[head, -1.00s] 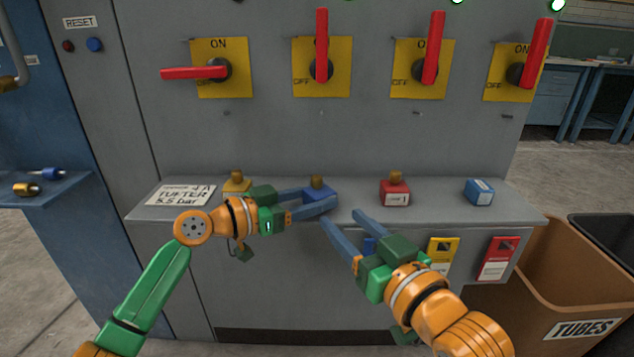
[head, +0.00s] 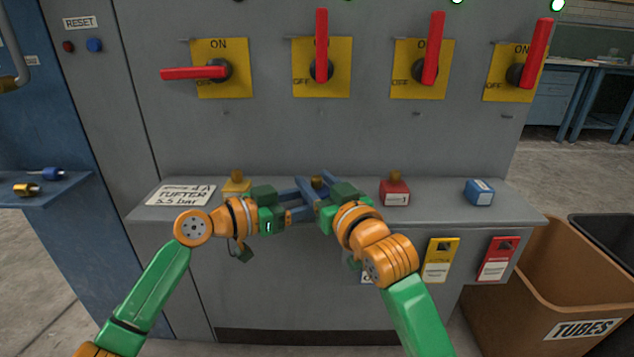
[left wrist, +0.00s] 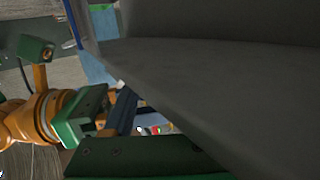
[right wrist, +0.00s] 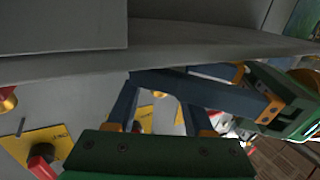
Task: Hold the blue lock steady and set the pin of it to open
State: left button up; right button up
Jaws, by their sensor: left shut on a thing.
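The blue lock (head: 317,182) stands on the grey ledge with its brass pin pointing up. Its body is mostly hidden behind the blue fingers of both grippers. My left gripper (head: 318,192) reaches in from the left and is shut on the lock's body. My right gripper (head: 314,187) reaches in from the right, with its fingers beside the lock, close to the left gripper's fingers. The right wrist view shows a gap between the right fingers (right wrist: 158,105). I cannot tell if they touch the pin. The wrist views do not show the lock clearly.
A yellow lock (head: 236,186) stands left of the grippers, a red lock (head: 394,192) to the right, and a blue block (head: 479,192) further right. A written card (head: 181,195) lies at the ledge's left. Red switch levers (head: 322,45) are above.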

grip_shut()
dwell(1.2)
